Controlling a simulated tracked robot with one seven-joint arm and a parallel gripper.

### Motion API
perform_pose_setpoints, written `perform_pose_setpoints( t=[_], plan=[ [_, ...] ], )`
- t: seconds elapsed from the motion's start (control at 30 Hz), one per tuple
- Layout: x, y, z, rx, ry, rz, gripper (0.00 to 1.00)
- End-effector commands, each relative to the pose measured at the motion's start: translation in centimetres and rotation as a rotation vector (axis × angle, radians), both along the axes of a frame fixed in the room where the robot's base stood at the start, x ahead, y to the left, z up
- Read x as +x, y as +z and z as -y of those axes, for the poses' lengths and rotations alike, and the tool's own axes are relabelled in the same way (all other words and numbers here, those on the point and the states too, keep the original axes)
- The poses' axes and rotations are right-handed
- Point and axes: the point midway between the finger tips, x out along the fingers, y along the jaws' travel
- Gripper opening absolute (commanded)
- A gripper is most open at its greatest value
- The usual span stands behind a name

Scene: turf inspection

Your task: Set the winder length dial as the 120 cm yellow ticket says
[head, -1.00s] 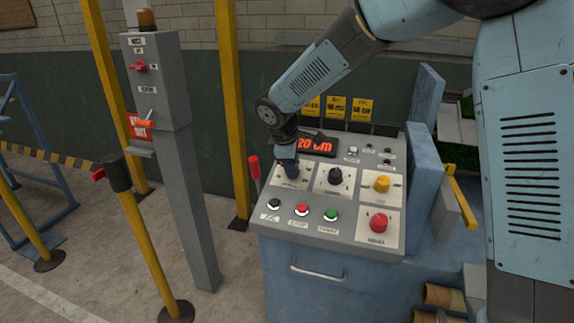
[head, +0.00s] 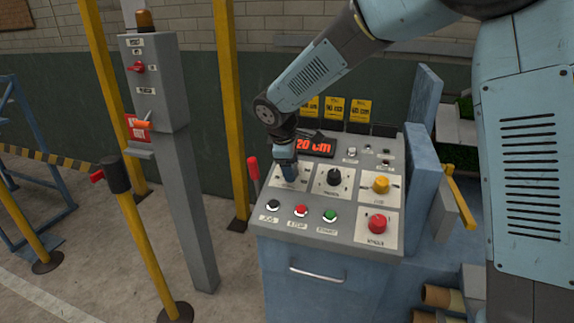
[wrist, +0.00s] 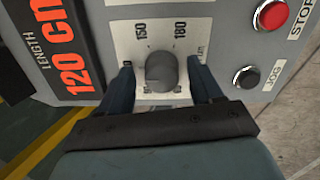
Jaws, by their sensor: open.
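The length dial (wrist: 161,72) is a dark grey round knob on a white plate in the wrist view, with 150 and 180 printed beside it. The red display (wrist: 62,50) next to it is labelled LENGTH and reads 120 cm. It shows partly hidden in the head view (head: 316,147). My gripper (wrist: 161,82) is open, with one finger on each side of the dial; I cannot tell whether they touch it. In the head view my gripper hides the dial. Yellow tickets (head: 334,109) stand in a row behind the panel, the leftmost partly hidden by my arm.
The panel also carries a black knob (head: 334,177), a yellow knob (head: 381,184), a red mushroom button (head: 377,224) and a row of push buttons (head: 301,211). A red-tipped lever (head: 253,169) rises at its left edge. A grey post box (head: 157,85) stands further left.

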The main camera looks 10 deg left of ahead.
Motion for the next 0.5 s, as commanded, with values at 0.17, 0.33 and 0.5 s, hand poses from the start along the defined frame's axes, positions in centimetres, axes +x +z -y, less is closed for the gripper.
perform_pose_setpoints(
  t=[0.17,0.33,0.5],
  plan=[
    [-0.7,2.0,-0.2,0.002,0.0,0.002,0.65],
    [-1.8,5.1,-0.5,0.003,0.0,0.003,0.65],
    [-2.9,8.3,-0.8,0.003,-0.001,0.003,0.65]
  ],
)
